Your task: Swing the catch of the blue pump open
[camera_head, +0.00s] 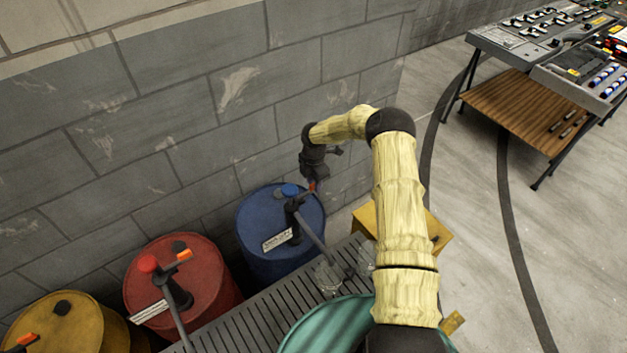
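The blue pump (290,191) stands on top of the blue drum (262,256), with a blue knob, a dark body and a grey spout slanting down to the right. Its catch (312,187) shows as a small orange piece at the right of the knob. My gripper (311,178) is at the end of my arm, pointing down right at the catch. Its fingers are dark and small, and partly merge with the catch, so I cannot tell whether they touch or grip it.
A red drum (208,269) with a red-knobbed pump and orange catch stands to the left, and a yellow drum (85,318) beyond it. A slatted grate (235,328) carries clear jars (327,279) under the spout. A block wall (170,110) stands close behind.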

